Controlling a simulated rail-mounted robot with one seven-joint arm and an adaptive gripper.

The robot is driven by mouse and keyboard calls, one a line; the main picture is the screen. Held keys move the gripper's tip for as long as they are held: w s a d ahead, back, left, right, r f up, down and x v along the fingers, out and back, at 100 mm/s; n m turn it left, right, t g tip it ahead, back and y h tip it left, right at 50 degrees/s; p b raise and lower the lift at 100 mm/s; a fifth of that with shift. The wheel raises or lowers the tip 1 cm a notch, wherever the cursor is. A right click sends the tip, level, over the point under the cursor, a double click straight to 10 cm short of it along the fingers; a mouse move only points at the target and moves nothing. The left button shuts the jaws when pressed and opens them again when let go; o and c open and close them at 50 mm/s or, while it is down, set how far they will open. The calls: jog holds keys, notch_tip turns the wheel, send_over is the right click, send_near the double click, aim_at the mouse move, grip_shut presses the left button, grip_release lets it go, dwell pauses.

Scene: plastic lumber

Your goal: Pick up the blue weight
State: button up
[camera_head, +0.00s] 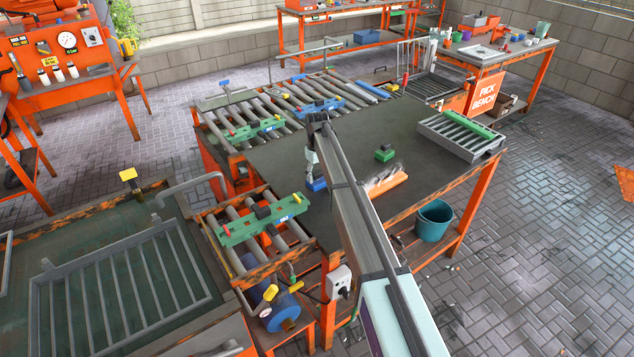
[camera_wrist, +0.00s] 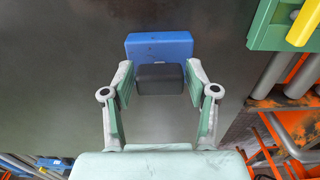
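The blue weight (camera_wrist: 158,46) is a blue block with a dark grey grip block (camera_wrist: 160,78) on it. It sits on the dark tabletop, and in the head view the blue weight (camera_head: 317,185) shows just below my gripper (camera_head: 313,173). In the wrist view my gripper (camera_wrist: 159,82) is open, with one finger on each side of the grey grip block. Narrow gaps seem to separate the fingers from it. I cannot tell how high the fingertips are above the tabletop.
A green weight (camera_head: 384,154) and an orange-based brush (camera_head: 388,184) lie to the right on the dark table (camera_head: 290,160). A green fixture (camera_head: 262,220) sits on rollers at the front left. A roller tray (camera_head: 462,137) stands at the right. The tabletop around the weight is clear.

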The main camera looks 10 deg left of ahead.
grip_shut()
jog(key=shift+r, duration=0.15)
